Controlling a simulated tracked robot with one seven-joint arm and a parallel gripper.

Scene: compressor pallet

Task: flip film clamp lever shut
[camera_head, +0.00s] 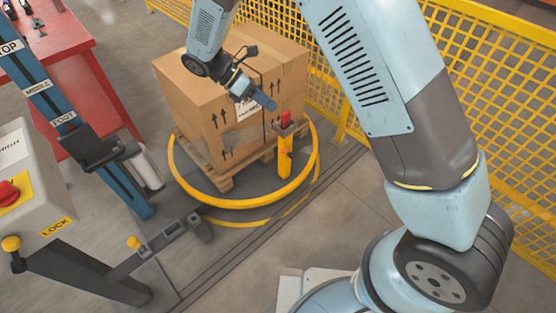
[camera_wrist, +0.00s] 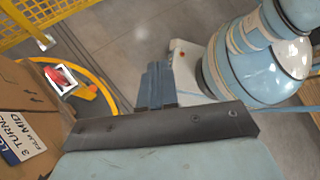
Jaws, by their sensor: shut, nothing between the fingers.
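The film clamp is a yellow post (camera_head: 285,155) at the front right of the turntable ring, with a small red lever (camera_head: 286,118) at its top. In the head view the red lever seems to stand up. The lever also shows in the wrist view (camera_wrist: 61,77) at the left, in a pale grey housing. My gripper (camera_head: 269,104) is shut and empty, in front of the cartons, above and slightly left of the lever in the head view. In the wrist view its closed fingers (camera_wrist: 156,84) are apart from the lever, to its right.
Taped cartons (camera_head: 195,110) stand on a wooden pallet (camera_head: 217,178) inside the yellow ring (camera_head: 240,203). Yellow mesh fence (camera_head: 490,75) runs behind. A blue mast (camera_head: 75,120) marked TOP, MIDDLE, FOOT and a grey control box (camera_head: 35,200) stand left.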

